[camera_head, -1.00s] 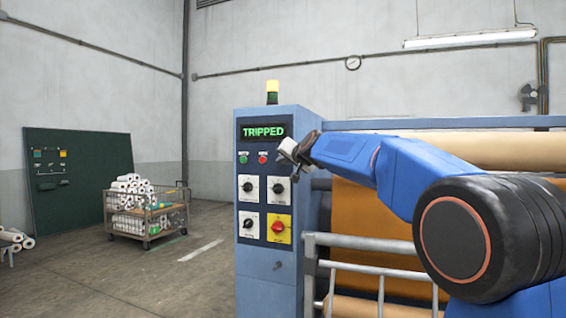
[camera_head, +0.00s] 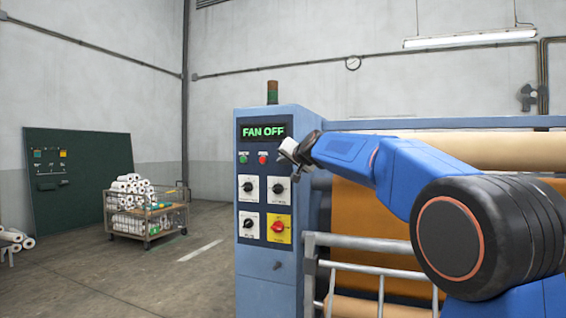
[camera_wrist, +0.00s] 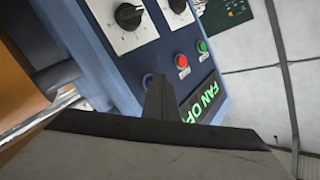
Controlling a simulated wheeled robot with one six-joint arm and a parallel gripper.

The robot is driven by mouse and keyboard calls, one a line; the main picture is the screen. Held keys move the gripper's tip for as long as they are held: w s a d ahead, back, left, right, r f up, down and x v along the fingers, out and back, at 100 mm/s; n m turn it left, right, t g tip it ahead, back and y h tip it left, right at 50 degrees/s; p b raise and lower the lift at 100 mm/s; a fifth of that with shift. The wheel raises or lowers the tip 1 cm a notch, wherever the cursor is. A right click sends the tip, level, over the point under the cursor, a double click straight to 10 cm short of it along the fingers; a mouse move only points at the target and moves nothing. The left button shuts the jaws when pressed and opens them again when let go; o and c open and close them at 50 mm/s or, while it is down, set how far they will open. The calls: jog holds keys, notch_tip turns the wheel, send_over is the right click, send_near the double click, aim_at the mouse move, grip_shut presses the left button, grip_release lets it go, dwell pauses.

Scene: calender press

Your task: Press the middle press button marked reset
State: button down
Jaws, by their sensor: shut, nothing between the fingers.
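The press control panel has a row of buttons under its display. The middle button is red (camera_head: 262,159) and also shows in the wrist view (camera_wrist: 182,61). A green button (camera_head: 243,159) is to its left. A dark button (camera_wrist: 148,80) on the row's other side shows in the wrist view, and my gripper hides it in the head view. The labels are too small to read. My gripper (camera_head: 286,149) is shut and empty, just right of the red button in the head view. In the wrist view its fingers (camera_wrist: 158,100) point at the panel near the dark button, apart from the red one.
The green display (camera_head: 263,132) reads FAN OFF. Below the buttons are white-plated knobs (camera_head: 248,187) and a red knob on a yellow plate (camera_head: 278,228). A metal guard rail (camera_head: 350,243) and rollers stand at the right. A wire cart (camera_head: 146,222) stands on open floor at the left.

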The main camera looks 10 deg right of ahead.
jog(key=shift+s+a, duration=0.45)
jog(key=shift+s, duration=0.2)
jog(key=shift+s+a, duration=0.75)
jog(key=shift+s, duration=0.3)
jog(key=shift+s+a, duration=0.75)
jog(key=shift+s, duration=0.25)
jog(key=s+d+f+n+g+h, duration=0.1)
jog(key=s+d+f+n+g, duration=0.1)
jog(key=s+f, duration=1.3)
jog(key=s+d+f+n+g, duration=0.1)
jog(key=s+f+g, duration=0.4)
jog(key=s+f, duration=1)
jog(key=s+d+f+n+g+h, duration=0.1)
jog(key=s+d+f+g, duration=0.3)
jog(key=s+f, duration=1.1)
jog(key=s+n, duration=0.1)
jog(key=s, duration=0.8)
jog(key=shift+f+n+h, duration=0.3)
jog(key=shift+f, duration=0.05)
jog(key=shift+d, duration=0.1)
